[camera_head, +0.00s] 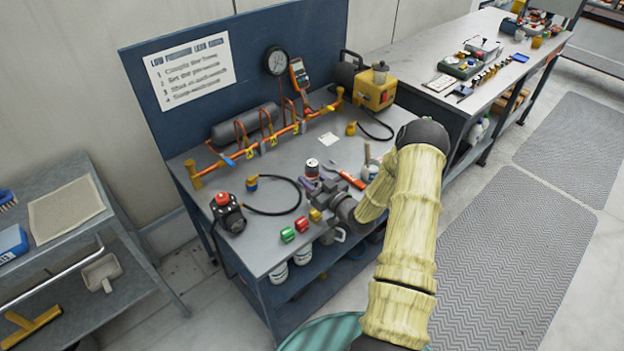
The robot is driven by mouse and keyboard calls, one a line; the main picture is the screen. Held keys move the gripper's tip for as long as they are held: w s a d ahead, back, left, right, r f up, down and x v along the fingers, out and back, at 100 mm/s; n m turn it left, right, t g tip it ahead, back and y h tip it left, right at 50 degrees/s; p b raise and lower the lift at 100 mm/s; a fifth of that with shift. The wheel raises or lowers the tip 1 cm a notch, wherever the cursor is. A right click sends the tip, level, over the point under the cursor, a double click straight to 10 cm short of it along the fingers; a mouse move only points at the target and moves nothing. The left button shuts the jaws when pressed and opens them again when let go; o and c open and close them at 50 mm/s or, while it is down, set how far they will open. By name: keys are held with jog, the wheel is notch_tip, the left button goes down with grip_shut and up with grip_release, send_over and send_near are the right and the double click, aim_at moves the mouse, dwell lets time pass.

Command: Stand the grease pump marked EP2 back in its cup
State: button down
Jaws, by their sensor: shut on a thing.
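My gripper (314,188) is low over the front part of the grey workbench (215,172), reaching in from the right. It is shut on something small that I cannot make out. No EP2 marking is readable, so I cannot pick out the grease pump. A light cup-like holder with a wooden-handled thing (370,171) stands right of the gripper, partly behind my arm. I cannot tell whether it is the pump's cup.
Green (287,235) and red (302,224) small parts lie at the front edge, with a yellow one (315,214) close to my wrist. A black and red device (227,211) and a looped hose (277,211) are left. Orange pipework (266,143) crosses behind. A yellow machine (375,90) stands back right.

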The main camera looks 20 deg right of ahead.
jog(key=shift+f, duration=0.2)
jog(key=c, duration=0.9)
grip_release()
jog(key=shift+r+p, duration=0.55)
jog(key=shift+r, duration=0.05)
jog(key=shift+s+r, duration=0.1)
jog(key=shift+s, duration=0.05)
jog(key=b+v, duration=0.3)
jog(key=v, duration=0.8)
jog(key=shift+s+d, duration=0.15)
jog(key=shift+s, duration=0.2)
